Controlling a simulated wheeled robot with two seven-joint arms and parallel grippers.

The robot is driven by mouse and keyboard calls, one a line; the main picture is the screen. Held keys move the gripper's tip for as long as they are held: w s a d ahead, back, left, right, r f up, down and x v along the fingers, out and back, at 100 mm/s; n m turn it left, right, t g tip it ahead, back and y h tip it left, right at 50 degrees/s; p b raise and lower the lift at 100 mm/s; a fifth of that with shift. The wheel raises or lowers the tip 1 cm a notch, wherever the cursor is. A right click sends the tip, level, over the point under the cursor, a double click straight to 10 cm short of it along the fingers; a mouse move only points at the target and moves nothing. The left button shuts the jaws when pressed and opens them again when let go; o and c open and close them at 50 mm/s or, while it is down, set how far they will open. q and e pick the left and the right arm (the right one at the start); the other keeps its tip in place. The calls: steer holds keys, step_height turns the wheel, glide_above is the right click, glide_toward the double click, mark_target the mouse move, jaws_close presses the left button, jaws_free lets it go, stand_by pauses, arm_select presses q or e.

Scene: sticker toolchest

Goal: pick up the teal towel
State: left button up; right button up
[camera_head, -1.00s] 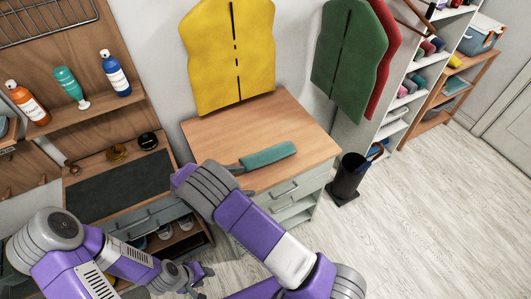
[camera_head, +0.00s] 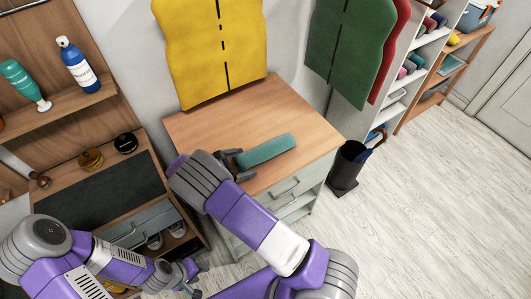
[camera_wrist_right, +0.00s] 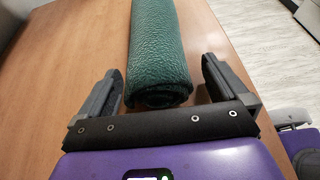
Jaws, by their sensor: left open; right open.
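The teal towel (camera_head: 266,150) is a rolled cylinder lying on the wooden top of the small cabinet (camera_head: 215,127). In the right wrist view the towel (camera_wrist_right: 158,50) stretches away from me, its near rolled end lying between the fingertips. My right gripper (camera_head: 236,163) is open at the towel's left end; in its wrist view the gripper (camera_wrist_right: 162,85) has a finger on each side, with gaps between the fingers and the towel. My left gripper (camera_head: 193,278) is open and empty, low in front of the shelf unit, away from the towel.
A wooden shelf unit (camera_head: 75,110) with bottles stands at the left. A black bin (camera_head: 347,168) is right of the cabinet. The floor at the right is clear.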

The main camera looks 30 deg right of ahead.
steer(key=shift+d+f, duration=0.2)
steer(key=shift+d, duration=0.35)
steer(key=c, duration=1.1)
steer(key=shift+c, duration=0.3)
steer(key=shift+r, duration=0.1)
